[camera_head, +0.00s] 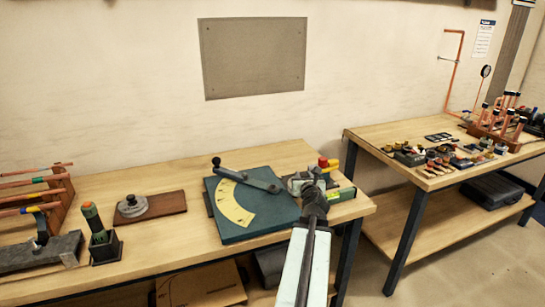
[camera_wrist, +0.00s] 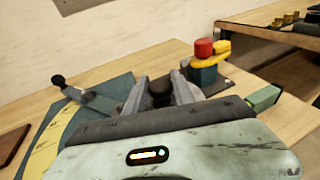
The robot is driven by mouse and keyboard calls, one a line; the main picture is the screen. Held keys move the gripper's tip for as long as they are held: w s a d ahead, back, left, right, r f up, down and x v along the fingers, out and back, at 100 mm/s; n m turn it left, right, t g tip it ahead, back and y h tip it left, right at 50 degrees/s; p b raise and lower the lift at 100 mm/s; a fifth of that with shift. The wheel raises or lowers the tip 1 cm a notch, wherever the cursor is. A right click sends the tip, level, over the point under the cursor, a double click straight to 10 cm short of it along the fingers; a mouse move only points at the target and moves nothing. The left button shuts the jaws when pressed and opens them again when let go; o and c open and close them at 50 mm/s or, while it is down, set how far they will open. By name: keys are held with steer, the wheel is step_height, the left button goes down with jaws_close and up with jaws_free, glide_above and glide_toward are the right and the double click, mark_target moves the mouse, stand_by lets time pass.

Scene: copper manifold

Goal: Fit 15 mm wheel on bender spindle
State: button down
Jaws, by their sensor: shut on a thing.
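My gripper (camera_head: 313,190) is over the right edge of the green bender plate (camera_head: 232,224). In the wrist view its two grey jaws are shut on a dark round knob (camera_wrist: 160,91). The body below the knob is hidden, so I cannot tell whether it is the 15 mm wheel or whether it touches the bender. The plate carries a yellow angle scale (camera_head: 236,208) and a grey lever (camera_head: 250,179) with a black knob. No bare spindle is visible. Another grey wheel (camera_head: 132,206) with a knob lies on a brown board (camera_head: 172,202) at the left.
A red and yellow topped fixture (camera_wrist: 206,62) stands just beyond my gripper. A green tool in a black holder (camera_head: 106,247), a grey vice-like block (camera_head: 40,252) and a copper pipe rack (camera_head: 58,196) are at the left. A second bench (camera_head: 395,140) with fittings stands at the right.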

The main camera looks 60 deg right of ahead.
steer(key=w+a+r+n+t+y+p, duration=0.1)
steer(key=w+r+t+p, duration=0.2)
steer(key=w, duration=1)
steer(key=shift+g, duration=0.7)
step_height(320, 180, down, 6)
steer(key=b, duration=0.7)
steer(key=shift+s+a+f, duration=0.1)
steer(key=c, duration=1)
jaws_free()
